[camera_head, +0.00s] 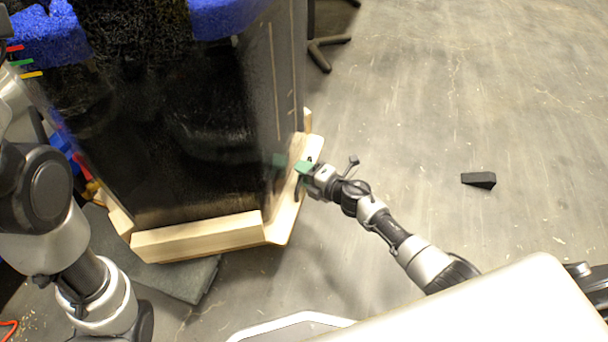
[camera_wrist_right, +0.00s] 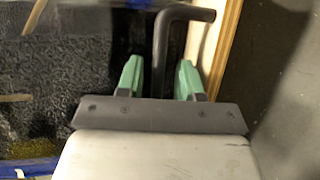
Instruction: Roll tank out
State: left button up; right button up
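The tank (camera_head: 190,130) is a dark, glossy box with blue material at its top, standing on a light wooden base (camera_head: 200,238) at left centre of the head view. My right gripper (camera_head: 304,167) is at the base's right side. In the right wrist view its green fingers (camera_wrist_right: 159,78) are apart, with a bent black bar (camera_wrist_right: 160,50) between them. Gaps show on both sides of the bar. The tank wall (camera_wrist_right: 60,80) is left of the bar. My left arm shows at the left edge of the head view, but its gripper is not visible.
A small black wedge (camera_head: 478,180) lies on the grey floor at the right. A dark mat (camera_head: 185,280) lies under the front of the base. A black stand leg (camera_head: 322,52) is behind the tank. The floor to the right is mostly clear.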

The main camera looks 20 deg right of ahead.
grip_shut()
jog(key=shift+d, duration=0.1)
dwell(0.4)
